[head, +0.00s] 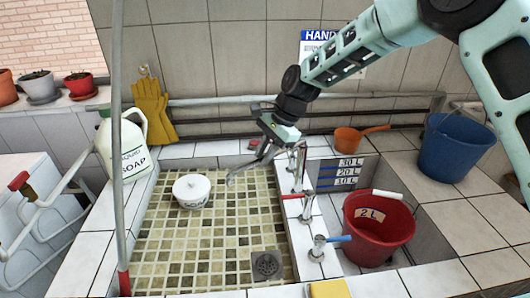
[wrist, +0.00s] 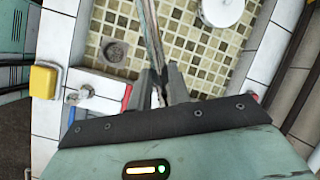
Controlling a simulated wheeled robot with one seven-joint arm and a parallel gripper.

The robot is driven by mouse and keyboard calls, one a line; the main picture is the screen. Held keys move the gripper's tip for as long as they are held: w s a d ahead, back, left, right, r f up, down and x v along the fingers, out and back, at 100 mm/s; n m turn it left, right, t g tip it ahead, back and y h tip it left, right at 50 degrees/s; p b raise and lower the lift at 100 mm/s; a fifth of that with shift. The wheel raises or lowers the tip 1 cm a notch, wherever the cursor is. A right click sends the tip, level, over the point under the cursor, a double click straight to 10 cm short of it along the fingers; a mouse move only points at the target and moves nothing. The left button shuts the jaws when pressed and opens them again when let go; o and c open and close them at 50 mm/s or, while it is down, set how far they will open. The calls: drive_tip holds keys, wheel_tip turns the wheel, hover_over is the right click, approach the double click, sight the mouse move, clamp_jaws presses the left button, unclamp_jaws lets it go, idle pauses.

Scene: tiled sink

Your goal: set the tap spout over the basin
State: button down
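The tap spout (head: 240,174) is a thin grey metal tube with a down-turned end. In the head view it reaches left from the tap on the divider, and its tip hangs over the tiled basin (head: 160,262). My gripper (head: 268,150) is at the spout from above. In the wrist view the spout (wrist: 150,38) runs between the two dark fingers of my gripper (wrist: 159,76), which look closed about it. The exact contact is small and partly hidden by the fingers. Basin tiles and the drain show beyond the spout.
Taps with red (head: 292,196) and blue (head: 339,238) levers stand on the divider. A red bucket (head: 377,240) is right of it. A soap jug (head: 118,150) stands left.

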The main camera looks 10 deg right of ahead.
drive_tip(key=s+d+n+g+h+p, duration=0.35)
drive_tip(key=s+d+n, duration=0.35)
drive_tip(key=d+n, duration=0.45)
drive_tip(key=w+d+n+h, duration=0.2)
drive_tip(key=w+d+n, duration=0.2)
drive_tip(key=d+n, duration=0.2)
drive_tip(key=w+d+n+h, duration=0.2)
drive_tip(key=w+d+n, duration=0.2)
drive_tip(key=d+n, duration=0.2)
drive_tip(key=shift+d, duration=1.15)
drive_tip(key=shift+n, duration=0.35)
